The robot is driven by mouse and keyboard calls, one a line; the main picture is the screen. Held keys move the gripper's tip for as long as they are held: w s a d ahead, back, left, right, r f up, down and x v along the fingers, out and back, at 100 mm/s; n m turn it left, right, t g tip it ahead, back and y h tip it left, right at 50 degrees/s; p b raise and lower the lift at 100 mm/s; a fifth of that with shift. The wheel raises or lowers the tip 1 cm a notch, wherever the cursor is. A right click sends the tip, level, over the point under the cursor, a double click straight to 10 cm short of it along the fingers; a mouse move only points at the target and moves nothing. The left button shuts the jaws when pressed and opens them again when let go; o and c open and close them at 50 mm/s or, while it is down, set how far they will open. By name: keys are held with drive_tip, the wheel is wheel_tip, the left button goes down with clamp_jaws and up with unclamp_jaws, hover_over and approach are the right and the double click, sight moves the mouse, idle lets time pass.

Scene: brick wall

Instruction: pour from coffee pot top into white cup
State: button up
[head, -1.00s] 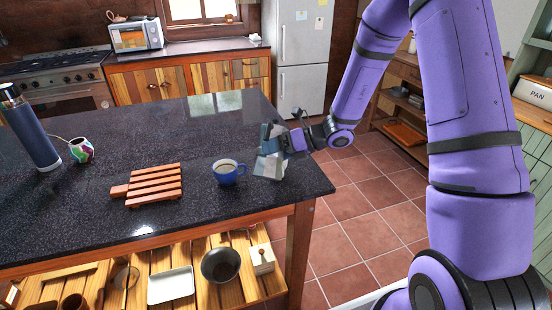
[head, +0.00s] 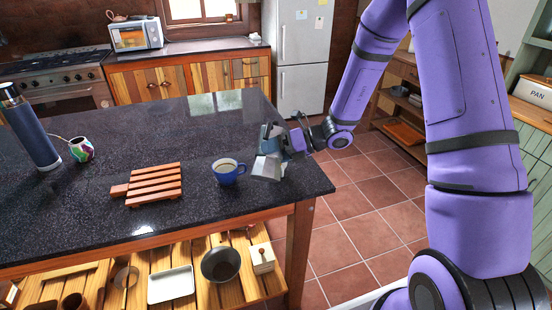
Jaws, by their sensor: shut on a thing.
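My gripper (head: 292,142) is at the right end of the dark counter, shut on a small metallic coffee pot (head: 266,168). The pot is held just right of a cup and looks tilted. Its upper part is partly hidden by my gripper, and I cannot see any stream of liquid. The cup (head: 228,177) is blue outside with a pale inside and handle to the right. It stands upright on the counter near the front right edge and has brownish liquid in it. I see no cup that is white outside.
A slatted wooden trivet (head: 154,186) lies left of the cup. A patterned mug (head: 82,149) and a tall blue flask (head: 30,130) stand at the far left. The back of the counter (head: 160,125) is clear. A lower shelf holds a dark bowl (head: 221,264) and white tray (head: 171,285).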

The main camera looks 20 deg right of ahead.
sight(279, 170)
idle(0.7)
drive_tip(key=shift+r+n+t, duration=0.25)
drive_tip(key=shift+n+t, duration=0.05)
drive_tip(key=shift+n, duration=0.2)
drive_tip(key=shift+s+a+f+n+h, duration=0.2)
drive_tip(key=shift+f+n+h, duration=0.1)
drive_tip(key=shift+f+h, duration=0.15)
drive_tip(key=shift+d+f, duration=0.1)
drive_tip(key=shift+f, duration=0.15)
drive_tip(key=shift+s+a+n+t+h, duration=0.25)
drive_tip(key=shift+s+n+t, duration=0.15)
drive_tip(key=shift+n+t, duration=0.15)
drive_tip(key=shift+s+a+n+t+h, duration=0.25)
drive_tip(key=shift+s+n+t, duration=0.2)
drive_tip(key=shift+n, duration=0.2)
drive_tip(key=shift+s+a+f+n+t+h+b, duration=0.15)
drive_tip(key=shift+f+n+t+b, duration=0.15)
drive_tip(key=shift+f, duration=0.2)
drive_tip(key=shift+s+a+f+n+t+h+b, duration=0.15)
drive_tip(key=shift+f+n+t, duration=0.15)
drive_tip(key=shift+f+n, duration=0.15)
drive_tip(key=shift+s+f, duration=0.1)
drive_tip(key=shift+s+a+f+n+t, duration=0.1)
drive_tip(key=shift+s+f+n+t, duration=0.15)
drive_tip(key=shift+n+t, duration=0.35)
